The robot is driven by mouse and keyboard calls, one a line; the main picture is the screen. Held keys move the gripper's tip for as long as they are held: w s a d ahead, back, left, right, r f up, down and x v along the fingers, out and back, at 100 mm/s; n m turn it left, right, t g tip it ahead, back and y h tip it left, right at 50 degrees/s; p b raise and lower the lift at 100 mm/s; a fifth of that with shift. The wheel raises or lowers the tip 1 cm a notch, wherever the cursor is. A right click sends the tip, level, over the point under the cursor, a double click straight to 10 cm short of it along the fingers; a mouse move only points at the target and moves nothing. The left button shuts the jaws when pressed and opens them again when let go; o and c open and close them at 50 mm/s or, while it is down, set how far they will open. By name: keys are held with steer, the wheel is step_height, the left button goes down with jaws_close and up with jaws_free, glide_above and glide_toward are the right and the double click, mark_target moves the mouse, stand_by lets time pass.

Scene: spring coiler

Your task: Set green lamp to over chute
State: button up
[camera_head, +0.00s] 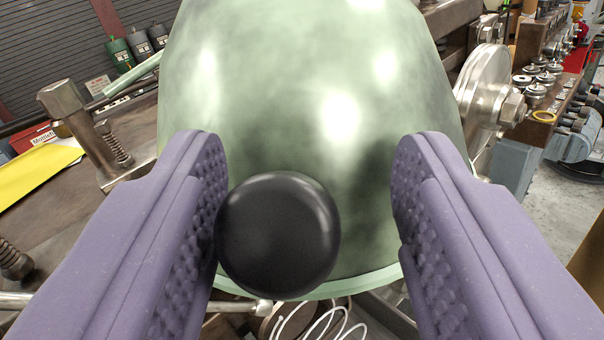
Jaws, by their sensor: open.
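The green lamp (310,90) fills the upper middle of the view, its pale green mottled shade seen close up. A round black knob (278,236) sits in front of the lower part of the shade. My gripper (308,190) is open, with one purple padded finger on each side of the knob. The left finger is very near the knob's left edge; I cannot tell if they touch. The right finger is clearly apart from the knob. The shade hides much of what lies behind it. I cannot make out the chute.
A steel bolt post (66,105) stands at the left, beside a yellow sheet (36,170). A metal wheel (482,88) is close to the shade's right side. White wire coils (318,320) lie below. Small metal rollers (538,82) line a bench at the right.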

steer(key=s, duration=0.3)
steer(key=s+a, duration=0.1)
steer(key=s, duration=0.1)
steer(key=shift+r, duration=0.35)
steer(key=shift+d, duration=0.1)
